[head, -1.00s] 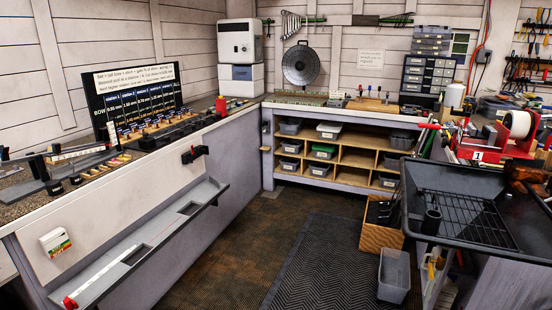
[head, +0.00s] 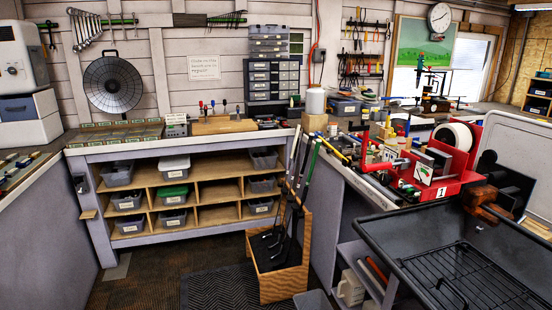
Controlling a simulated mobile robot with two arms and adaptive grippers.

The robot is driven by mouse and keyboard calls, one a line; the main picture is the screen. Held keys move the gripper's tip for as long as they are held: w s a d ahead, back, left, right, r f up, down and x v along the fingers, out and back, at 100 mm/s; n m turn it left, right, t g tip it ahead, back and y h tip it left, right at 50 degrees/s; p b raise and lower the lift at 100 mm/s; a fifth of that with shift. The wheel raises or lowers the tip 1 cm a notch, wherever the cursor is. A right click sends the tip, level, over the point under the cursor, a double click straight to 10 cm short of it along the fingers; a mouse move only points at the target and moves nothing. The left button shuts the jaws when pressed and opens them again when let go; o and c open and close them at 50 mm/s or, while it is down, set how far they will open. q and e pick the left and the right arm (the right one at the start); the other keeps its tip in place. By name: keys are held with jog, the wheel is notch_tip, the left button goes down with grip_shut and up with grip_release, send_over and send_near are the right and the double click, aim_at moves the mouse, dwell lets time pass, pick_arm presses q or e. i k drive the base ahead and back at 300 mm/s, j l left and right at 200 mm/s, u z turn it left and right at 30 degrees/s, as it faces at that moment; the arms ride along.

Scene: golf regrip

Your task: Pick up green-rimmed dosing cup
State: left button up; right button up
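I cannot make out a green-rimmed dosing cup in the head view. Small items stand on the back bench (head: 98,139) and crowd the right bench, too small to tell apart. Neither of my grippers is in view.
A wooden box (head: 283,283) with golf clubs stands on the floor. A red tool (head: 441,190) marked 1 and a black tray (head: 411,220) with a wire rack are at right. Floor (head: 150,286) before the cubbies is clear.

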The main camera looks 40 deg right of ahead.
aim_at(367, 160)
jog(key=i+l+z, duration=0.1)
jog(key=i+z, duration=0.15)
jog(key=i, duration=0.4)
jog(key=i+z, duration=0.25)
jog(key=i, duration=0.35)
jog(key=i+j+z, duration=0.25)
jog(key=i, duration=0.35)
